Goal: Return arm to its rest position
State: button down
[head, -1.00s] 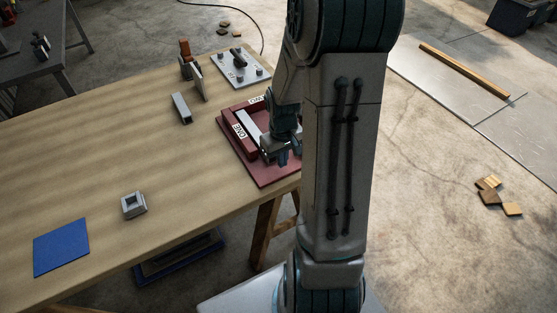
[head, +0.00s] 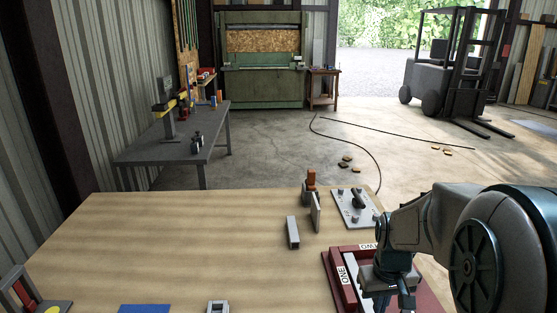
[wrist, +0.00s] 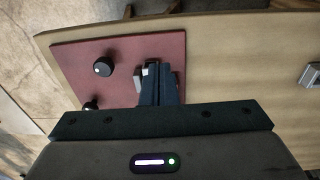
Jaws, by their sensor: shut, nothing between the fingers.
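My arm reaches in from the right in the head view. My gripper (head: 392,298) is over the right part of a dark red fixture board (head: 336,288) with white labels, one reading ONE. In the wrist view my gripper (wrist: 160,72) has its two dark fingers together with nothing held. The red board (wrist: 75,58) lies beyond the fingers there, with two black knobs (wrist: 103,66) on it. The fingers hide part of a small light block (wrist: 147,72) on the board. I cannot tell whether the fingertips touch anything.
The wooden table (head: 190,240) has a wide bare middle. Near the fixture are a grey channel piece (head: 293,232), an upright plate (head: 315,212) and a metal plate with knobs (head: 354,206). A grey square block (head: 217,306) and blue mat (head: 144,309) lie at the front.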

jog(key=s+a+r+t, duration=0.2)
jog(key=s+a+r, duration=0.5)
jog(key=s, duration=0.3)
jog(key=shift+s+a+t, duration=0.3)
jog(key=shift+a, duration=0.6)
jog(key=shift+d+r, duration=0.1)
dwell(0.5)
